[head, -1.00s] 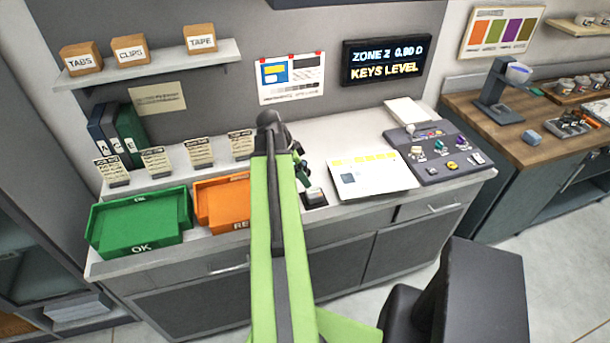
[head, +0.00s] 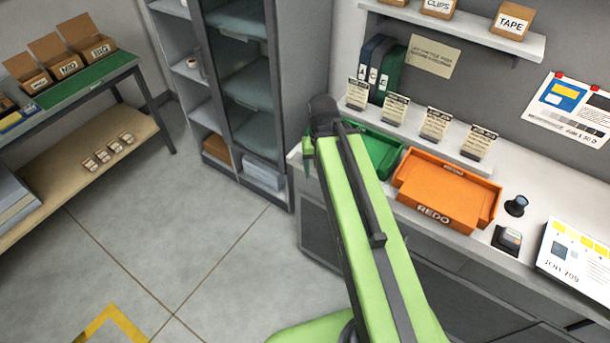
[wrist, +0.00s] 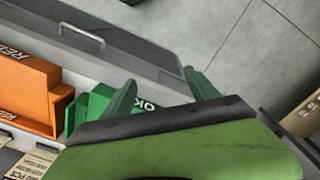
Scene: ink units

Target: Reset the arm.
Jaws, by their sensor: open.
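My green arm reaches forward in the head view. My gripper (head: 309,160) is at its far end, near the left end of the counter, mostly hidden behind the arm. In the wrist view my gripper (wrist: 163,88) shows two green fingers spread apart with nothing between them. The green OK tray (head: 385,150) is just beside and partly behind the arm. It also shows in the wrist view (wrist: 98,103), partly covered by the gripper. I cannot tell the height of the fingers above the tray.
The orange REDO tray (head: 440,208) sits right of the arm. A small dark cup-like thing (head: 516,205), a pad (head: 508,238) and a job sheet (head: 578,258) lie further right. A glass-fronted cabinet (head: 245,90) stands left of the counter. The floor (head: 150,220) at left is open.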

